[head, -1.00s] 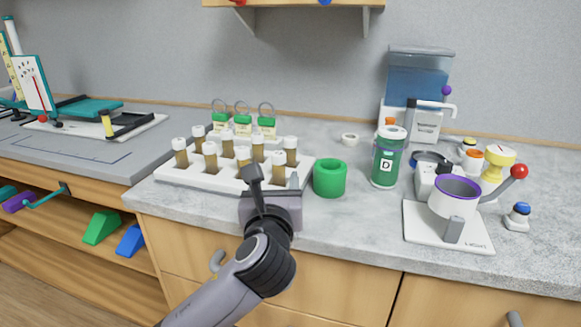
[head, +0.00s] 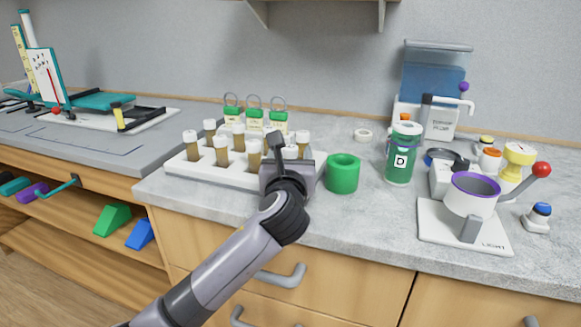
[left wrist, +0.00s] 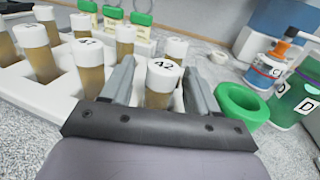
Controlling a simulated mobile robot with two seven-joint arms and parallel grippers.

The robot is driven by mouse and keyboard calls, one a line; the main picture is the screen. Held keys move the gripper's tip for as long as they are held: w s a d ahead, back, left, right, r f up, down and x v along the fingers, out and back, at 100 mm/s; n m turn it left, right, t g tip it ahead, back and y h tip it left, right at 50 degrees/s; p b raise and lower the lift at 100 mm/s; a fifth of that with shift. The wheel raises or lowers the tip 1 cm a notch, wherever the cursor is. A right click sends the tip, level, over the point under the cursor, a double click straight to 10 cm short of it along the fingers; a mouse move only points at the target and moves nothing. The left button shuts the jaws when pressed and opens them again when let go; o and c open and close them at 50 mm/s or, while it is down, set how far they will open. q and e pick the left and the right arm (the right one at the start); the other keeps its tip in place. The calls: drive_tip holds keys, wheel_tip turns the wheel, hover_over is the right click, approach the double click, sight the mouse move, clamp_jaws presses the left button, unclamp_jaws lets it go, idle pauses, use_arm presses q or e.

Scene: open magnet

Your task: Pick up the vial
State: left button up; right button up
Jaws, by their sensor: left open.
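Several white-capped vials with brown contents stand upright in a white rack (head: 182,174) on the counter. One vial, with a cap marked A2 (left wrist: 163,80), stands in the rack in the left wrist view. My left gripper (left wrist: 160,70) is open, with one finger to each side of this vial. I cannot tell whether either finger touches it. In the head view my left gripper (head: 286,145) is at the right front part of the rack and hides some vials behind it. My right gripper is not in view.
A green cup (head: 343,175) stands just right of the rack, close to my right finger. A green jar marked D (head: 402,160) and a white device with a purple-rimmed cup (head: 470,200) are further right. Green-topped blocks with rings (head: 254,115) stand behind the rack.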

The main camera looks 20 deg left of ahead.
use_arm(q)
drive_tip(key=c, duration=1)
drive_tip(key=shift+c, duration=0.2)
